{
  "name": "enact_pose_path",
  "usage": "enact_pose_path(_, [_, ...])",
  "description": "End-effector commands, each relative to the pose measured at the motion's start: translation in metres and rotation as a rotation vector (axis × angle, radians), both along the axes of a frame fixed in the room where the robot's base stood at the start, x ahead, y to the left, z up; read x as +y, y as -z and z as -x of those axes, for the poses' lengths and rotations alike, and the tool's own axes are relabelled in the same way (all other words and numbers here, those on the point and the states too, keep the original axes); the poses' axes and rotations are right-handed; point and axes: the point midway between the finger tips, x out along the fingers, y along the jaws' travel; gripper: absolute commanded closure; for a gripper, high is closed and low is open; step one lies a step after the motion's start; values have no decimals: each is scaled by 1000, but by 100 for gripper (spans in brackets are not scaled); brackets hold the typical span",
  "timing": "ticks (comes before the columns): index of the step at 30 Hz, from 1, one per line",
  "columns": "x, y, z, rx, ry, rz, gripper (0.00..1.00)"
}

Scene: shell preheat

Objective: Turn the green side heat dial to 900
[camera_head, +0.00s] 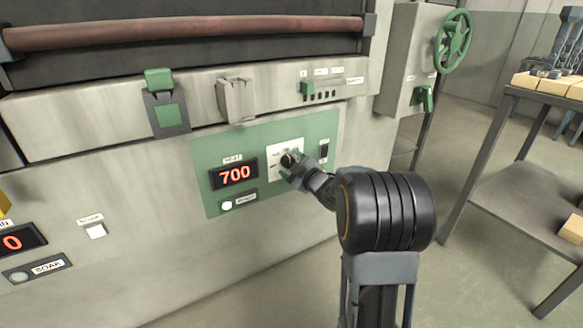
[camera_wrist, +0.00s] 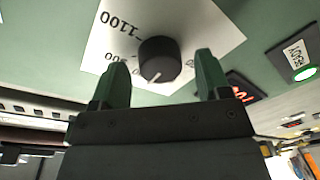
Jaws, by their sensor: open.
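The heat dial, a black round knob (camera_head: 287,160), sits on a white scale plate (camera_head: 272,166) on the green panel (camera_head: 205,155). The red display (camera_head: 234,175) left of it reads 700. In the wrist view the knob (camera_wrist: 159,60) shows a white pointer line toward the lower left. The scale is upside down there; 1100 is legible, and the lower marks are partly hidden by a finger. My gripper (camera_head: 291,165) is at the dial. In the wrist view my gripper (camera_wrist: 161,72) is open, with one green finger on each side of the knob and visible gaps.
A black switch (camera_head: 323,152) is just right of the dial. A pale lamp (camera_head: 227,206) is below the display. Green-lidded and grey covers (camera_head: 236,99) project above the panel. A green handwheel (camera_head: 453,42) and a shelf table (camera_head: 515,180) stand to the right.

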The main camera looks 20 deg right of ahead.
Motion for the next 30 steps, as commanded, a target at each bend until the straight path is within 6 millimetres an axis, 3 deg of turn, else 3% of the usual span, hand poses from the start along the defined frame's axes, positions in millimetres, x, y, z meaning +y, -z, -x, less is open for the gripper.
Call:
enact_pose_path(11, [1, 0, -4, 0, 0, 0, 30])
enact_pose_path(27, [1, 0, -4, 0, 0, 0, 79])
enact_pose_path(30, [1, 0, -4, 0, 0, -2, 79])
